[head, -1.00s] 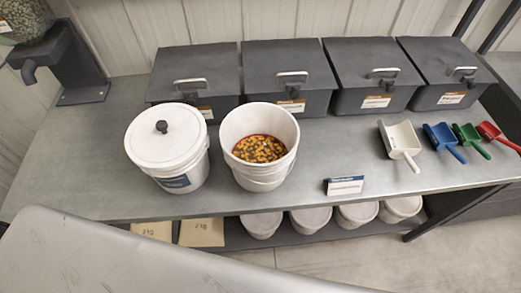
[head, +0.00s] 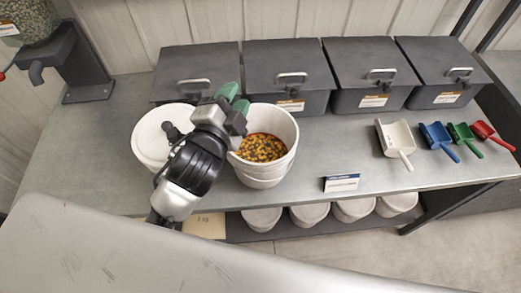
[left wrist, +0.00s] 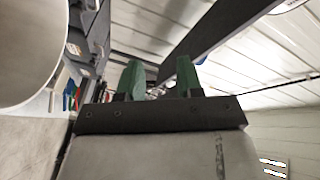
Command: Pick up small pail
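An open white pail (head: 265,177) stands on the grey bench and holds yellow and dark seeds (head: 262,147). A white pail with a lid and dark knob (head: 165,135) stands to its left, partly hidden by my left arm. My left gripper (head: 234,99) is above the bench between the two pails, at the open pail's left rim in the picture; I cannot tell if it touches. In the left wrist view its green fingers (left wrist: 159,78) are apart with nothing between them. A white rounded surface, likely a pail (left wrist: 25,50), fills the upper left there. My right gripper is not in view.
Several dark lidded bins (head: 290,75) line the back of the bench (head: 330,140). Scoops in white (head: 395,140), blue, green and red lie at right. A small label card (head: 341,183) stands near the front edge. A seed dispenser (head: 75,65) is at left. Lidded tubs sit below.

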